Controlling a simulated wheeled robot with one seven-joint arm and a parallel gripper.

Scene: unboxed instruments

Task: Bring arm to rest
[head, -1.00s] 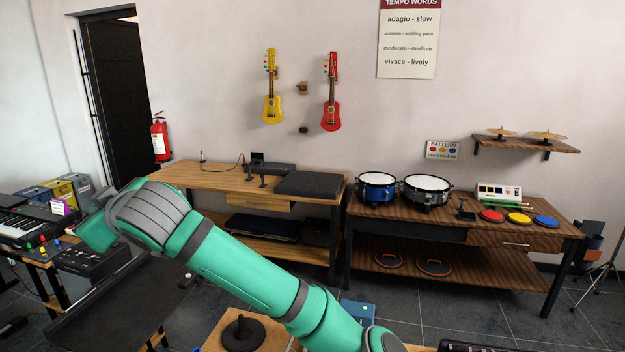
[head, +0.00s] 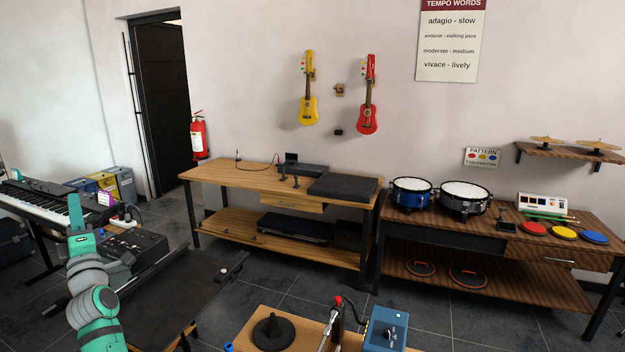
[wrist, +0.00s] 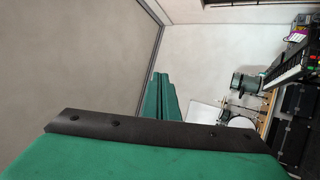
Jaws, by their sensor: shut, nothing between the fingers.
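My green and grey arm (head: 92,300) is at the lower left of the head view, folded upright beside the dark bench. Its gripper cannot be made out clearly there. In the wrist view my gripper (wrist: 158,98) shows its green fingers together, shut, with nothing between them. The fingers stand in open air before a pale wall, touching nothing.
A black keyboard (head: 40,198) and a dark amplifier (head: 135,258) stand near my arm at the left. A dark-topped bench (head: 165,305) lies to its right. A wooden table (head: 225,172) and a drum table (head: 430,232) line the wall. Tiled floor between is clear.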

